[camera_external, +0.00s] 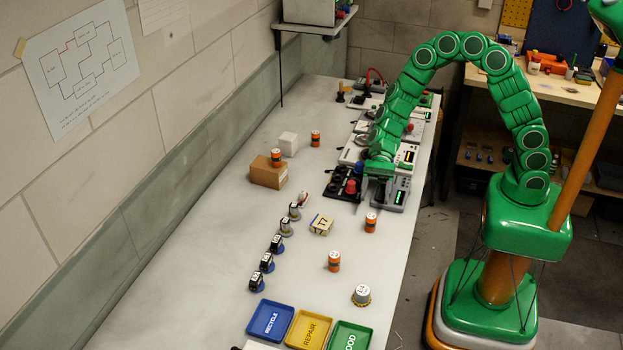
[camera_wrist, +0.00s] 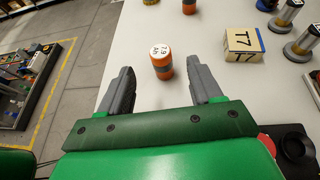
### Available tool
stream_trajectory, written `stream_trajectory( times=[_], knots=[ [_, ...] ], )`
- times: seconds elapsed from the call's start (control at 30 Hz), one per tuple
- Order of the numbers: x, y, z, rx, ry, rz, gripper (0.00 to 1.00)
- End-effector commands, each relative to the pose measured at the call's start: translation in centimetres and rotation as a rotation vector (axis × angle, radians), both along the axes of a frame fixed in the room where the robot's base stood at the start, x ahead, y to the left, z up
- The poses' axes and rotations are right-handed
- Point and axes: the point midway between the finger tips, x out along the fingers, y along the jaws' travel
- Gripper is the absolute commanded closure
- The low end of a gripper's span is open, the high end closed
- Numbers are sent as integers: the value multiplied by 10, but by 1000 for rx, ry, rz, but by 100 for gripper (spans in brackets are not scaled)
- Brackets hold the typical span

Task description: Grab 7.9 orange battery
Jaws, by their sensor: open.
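An orange battery with a dark band (camera_wrist: 162,62) stands upright in the wrist view, its white top reading 7.9 Ah. It appears to be the orange battery (camera_external: 370,222) near the bench's right edge in the external view. My gripper (camera_wrist: 162,80) is open and empty. In the wrist view the battery stands ahead, between the lines of the two fingers, just beyond the fingertips. No contact shows. In the external view my gripper (camera_external: 374,190) is low over the bench, beside the battery; its fingers are hard to make out.
A box marked T7 (camera_wrist: 243,44) stands right of the battery in the wrist view. A black panel with a red button (camera_external: 343,184) lies beside my gripper. Blue (camera_external: 252,332), yellow and green trays lie in front.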

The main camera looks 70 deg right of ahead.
Motion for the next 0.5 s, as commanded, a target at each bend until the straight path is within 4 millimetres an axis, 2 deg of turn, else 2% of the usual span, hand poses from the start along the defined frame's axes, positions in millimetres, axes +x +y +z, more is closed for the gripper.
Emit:
stream_trajectory(
  times=[0.5],
  knots=[
    [-3,31,-12,2,2,1,36]
  ],
)
